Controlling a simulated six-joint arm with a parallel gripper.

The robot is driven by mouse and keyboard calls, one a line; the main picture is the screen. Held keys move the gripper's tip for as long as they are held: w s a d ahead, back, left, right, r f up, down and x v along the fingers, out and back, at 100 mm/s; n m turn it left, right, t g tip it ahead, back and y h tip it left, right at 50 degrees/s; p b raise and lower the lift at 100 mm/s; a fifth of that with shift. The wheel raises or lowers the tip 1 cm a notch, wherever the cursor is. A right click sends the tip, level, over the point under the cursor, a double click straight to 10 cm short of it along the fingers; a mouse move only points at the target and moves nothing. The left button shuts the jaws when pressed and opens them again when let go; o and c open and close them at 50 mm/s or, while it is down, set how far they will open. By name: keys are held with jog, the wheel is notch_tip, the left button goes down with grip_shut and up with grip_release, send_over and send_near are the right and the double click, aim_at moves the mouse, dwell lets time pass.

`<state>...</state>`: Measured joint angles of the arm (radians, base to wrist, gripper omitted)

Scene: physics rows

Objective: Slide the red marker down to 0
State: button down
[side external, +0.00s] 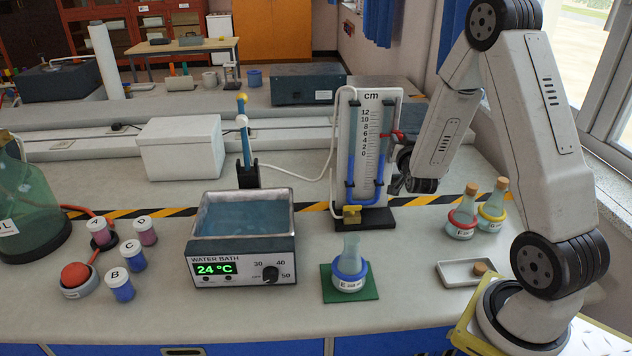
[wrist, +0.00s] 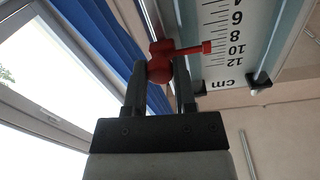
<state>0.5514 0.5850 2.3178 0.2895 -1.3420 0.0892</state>
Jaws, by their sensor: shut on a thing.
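The red marker (wrist: 160,68) has a round knob and a pointer aimed at the cm scale (wrist: 228,40). It also shows on the right edge of the upright gauge board in the side view (side external: 397,135). In the wrist view the scale is upside down and the pointer tip lies near the 10. In the side view the marker looks lower, about level with 6, so its exact reading is unclear. The 0 (side external: 364,154) is below it. My gripper (wrist: 161,72) is shut on the marker's knob, one finger on each side.
The gauge's dark base (side external: 375,222) carries a yellow piece at its front. Two stoppered flasks (side external: 462,217) stand to the right, near a small tray (side external: 455,275). Flask E (side external: 350,272) and the water bath (side external: 240,262) are in front. The window is beside my arm.

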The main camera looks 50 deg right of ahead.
notch_tip(320, 180, down, 7)
dwell(0.8)
jog(key=shift+f, duration=0.15)
jog(key=shift+c, duration=2)
grip_release()
jog(key=v, duration=0.8)
jog(key=shift+w, duration=0.15)
